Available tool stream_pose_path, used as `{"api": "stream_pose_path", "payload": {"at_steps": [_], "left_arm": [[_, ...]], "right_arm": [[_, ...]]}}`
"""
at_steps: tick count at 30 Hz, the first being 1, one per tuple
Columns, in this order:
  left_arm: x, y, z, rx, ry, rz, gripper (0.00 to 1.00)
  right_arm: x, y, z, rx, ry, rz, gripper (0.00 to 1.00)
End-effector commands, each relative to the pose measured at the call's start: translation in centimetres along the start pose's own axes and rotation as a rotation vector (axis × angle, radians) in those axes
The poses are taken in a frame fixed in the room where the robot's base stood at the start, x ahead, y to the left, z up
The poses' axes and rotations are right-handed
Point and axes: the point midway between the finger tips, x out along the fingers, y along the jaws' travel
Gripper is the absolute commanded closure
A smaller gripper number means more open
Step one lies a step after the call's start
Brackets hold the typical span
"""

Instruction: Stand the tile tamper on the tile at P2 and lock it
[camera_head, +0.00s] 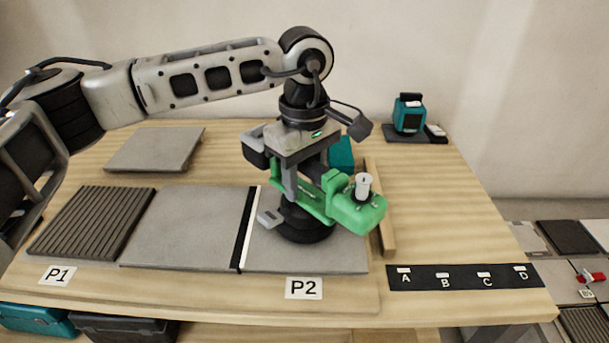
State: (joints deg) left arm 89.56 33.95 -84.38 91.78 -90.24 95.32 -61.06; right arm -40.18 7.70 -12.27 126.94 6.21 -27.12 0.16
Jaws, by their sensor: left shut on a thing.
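The green tile tamper (356,211) has a black round foot (306,225) and a white knob on its right end. My left gripper (303,180) comes down over it from above and is shut on it; the fingertips are partly hidden by the tamper. The foot is over the right part of the grey tile at P2 (335,253) and looks upright. I cannot tell whether it touches the tile. A small grey lever (269,217) sticks out at the foot's left. The P2 label (304,288) is on the table's front. My right gripper is not in view.
A plain grey tile (185,235) and a ribbed dark tile (92,223) by the P1 label (57,275) lie to the left. A wooden strip (387,235) borders P2's right. A black strip marked A to D (462,278) lies front right. A teal device (408,115) stands at the back.

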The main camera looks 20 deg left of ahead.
Motion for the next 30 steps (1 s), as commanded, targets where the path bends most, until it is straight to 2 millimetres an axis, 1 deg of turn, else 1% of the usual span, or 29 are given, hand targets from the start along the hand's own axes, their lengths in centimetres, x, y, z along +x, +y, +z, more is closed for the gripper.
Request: {"api": "stream_pose_path", "payload": {"at_steps": [12, 27, 28, 29, 30], "left_arm": [[0.25, 0.08, 0.00, 0.000, 0.000, 0.005, 0.86], [0.47, 0.08, 0.01, 0.000, 0.000, 0.005, 0.86], [0.48, 0.08, 0.01, 0.000, 0.000, 0.005, 0.53], [0.49, 0.08, 0.01, 0.000, 0.000, 0.005, 0.44], [0.50, 0.07, 0.01, 0.000, 0.000, 0.004, 0.33]], "right_arm": [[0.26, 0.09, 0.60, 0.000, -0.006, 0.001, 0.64], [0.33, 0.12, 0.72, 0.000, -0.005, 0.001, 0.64], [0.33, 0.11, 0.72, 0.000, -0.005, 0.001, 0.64], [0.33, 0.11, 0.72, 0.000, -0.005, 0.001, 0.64], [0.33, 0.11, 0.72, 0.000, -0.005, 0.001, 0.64]]}}
